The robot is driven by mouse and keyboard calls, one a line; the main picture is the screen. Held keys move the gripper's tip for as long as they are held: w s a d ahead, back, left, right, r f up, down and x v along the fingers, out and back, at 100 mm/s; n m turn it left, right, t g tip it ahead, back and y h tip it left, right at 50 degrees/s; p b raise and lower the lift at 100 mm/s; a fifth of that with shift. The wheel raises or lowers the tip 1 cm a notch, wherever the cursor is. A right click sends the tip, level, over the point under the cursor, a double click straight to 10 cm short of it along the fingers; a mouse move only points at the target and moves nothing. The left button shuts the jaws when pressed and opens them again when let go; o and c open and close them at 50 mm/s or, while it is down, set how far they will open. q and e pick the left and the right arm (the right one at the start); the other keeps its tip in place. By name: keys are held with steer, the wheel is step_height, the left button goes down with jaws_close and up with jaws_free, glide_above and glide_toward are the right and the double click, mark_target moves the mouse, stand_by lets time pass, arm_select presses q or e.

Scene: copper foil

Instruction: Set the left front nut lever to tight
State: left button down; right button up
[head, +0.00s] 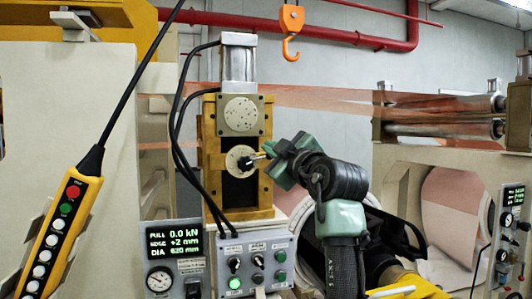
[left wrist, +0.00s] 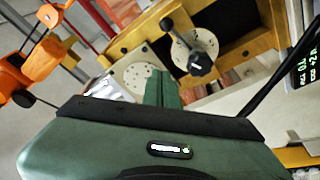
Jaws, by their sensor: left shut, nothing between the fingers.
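The nut lever (head: 258,157) sits on a round pale plate (head: 232,157) in the lower part of a yellow frame. It has a black hub and a thin metal rod pointing right and slightly up. In the left wrist view the lever's black hub (left wrist: 200,64) and ball knob (left wrist: 167,23) both show. My left gripper (head: 272,152) is at the rod's outer end in the head view. In the left wrist view its green fingers (left wrist: 160,88) are shut and empty, beside the lever; contact cannot be told. My right gripper is not in view.
A second round plate (head: 241,114) sits above, under a metal cylinder (head: 238,62). Black hoses run down the frame's left. Below are a display panel (head: 175,246) and a button box (head: 256,262). An orange hook (head: 291,30) and yellow pendant (head: 62,226) hang nearby.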

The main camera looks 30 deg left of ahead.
arm_select(q)
step_height(320, 180, up, 2)
steer(key=p, duration=0.5)
glide_above(256, 159)
steer(key=s, duration=0.1)
steer(key=d+f, duration=0.1)
steer(key=w+d+f+p, duration=0.1)
steer(key=d+f, duration=0.1)
steer(key=shift+w+f, duration=0.25)
steer(key=shift+w, duration=0.05)
steer(key=shift+a, duration=0.1)
